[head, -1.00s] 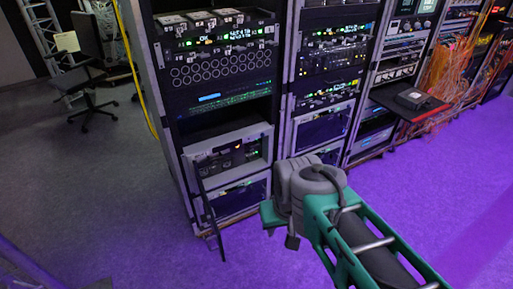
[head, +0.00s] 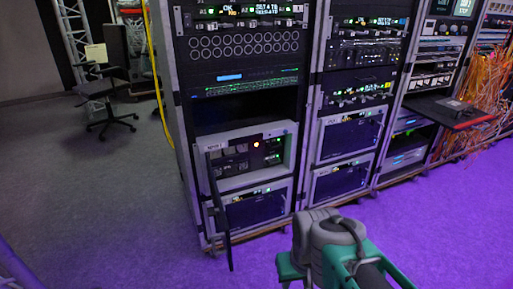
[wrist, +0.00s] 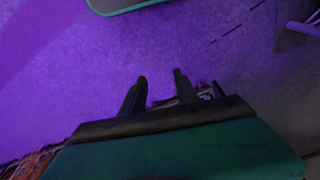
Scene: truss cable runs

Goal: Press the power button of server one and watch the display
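The likely server one is a grey-framed unit (head: 240,158) low in the left rack, with a small label at its upper left too blurred to read surely. A red-lit round spot (head: 257,144), apparently a button, glows on its front, with small green and orange lights to its right. A display with pale text (head: 266,9) is at the rack top, cut by the picture edge. My gripper (wrist: 160,80) shows two dark fingers apart with nothing between them, over purple-lit floor. In the head view my arm is at the bottom, clear of the rack; the fingertips are hidden.
A dark panel (head: 219,208) stands out from the left side of the lower units, like an open door. A shelf with a dark device (head: 446,110) juts out at right, near orange cables (head: 491,108). A chair (head: 105,100) is at the far left. The floor before the rack is clear.

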